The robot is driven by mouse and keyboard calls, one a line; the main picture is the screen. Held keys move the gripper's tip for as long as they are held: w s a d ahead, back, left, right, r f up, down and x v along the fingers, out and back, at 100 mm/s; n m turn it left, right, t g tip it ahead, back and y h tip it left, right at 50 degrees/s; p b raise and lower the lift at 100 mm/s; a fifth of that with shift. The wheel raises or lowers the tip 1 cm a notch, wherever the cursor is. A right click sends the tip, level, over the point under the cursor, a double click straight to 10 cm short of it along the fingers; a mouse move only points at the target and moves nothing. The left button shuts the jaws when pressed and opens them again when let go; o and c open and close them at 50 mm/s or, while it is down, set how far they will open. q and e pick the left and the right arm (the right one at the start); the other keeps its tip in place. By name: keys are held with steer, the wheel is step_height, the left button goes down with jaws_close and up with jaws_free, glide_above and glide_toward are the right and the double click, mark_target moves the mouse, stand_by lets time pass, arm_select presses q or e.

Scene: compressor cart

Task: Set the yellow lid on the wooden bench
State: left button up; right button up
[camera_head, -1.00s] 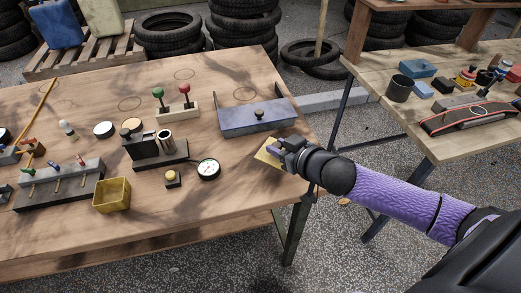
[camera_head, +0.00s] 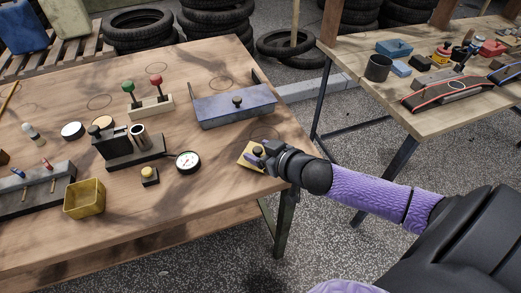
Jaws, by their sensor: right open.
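The yellow lid (camera_head: 246,157) is a flat square plate that appears to lie on the wooden bench (camera_head: 215,185), close to its right edge. A dark knob seems to stand on it, partly hidden by my gripper. My right gripper (camera_head: 260,153) comes in from the right and is open, its fingers over the lid's right part at the knob. I cannot tell whether the fingers touch it. My left gripper is out of view.
A blue-grey box (camera_head: 234,107) with a black knob sits behind the lid. A round gauge (camera_head: 188,161), a yellow button (camera_head: 149,175) and an open yellow bin (camera_head: 85,199) stand to the left. A second bench (camera_head: 440,118) stands right across a floor gap.

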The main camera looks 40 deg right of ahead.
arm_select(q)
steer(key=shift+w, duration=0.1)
arm_select(e)
steer(key=shift+r, duration=0.1)
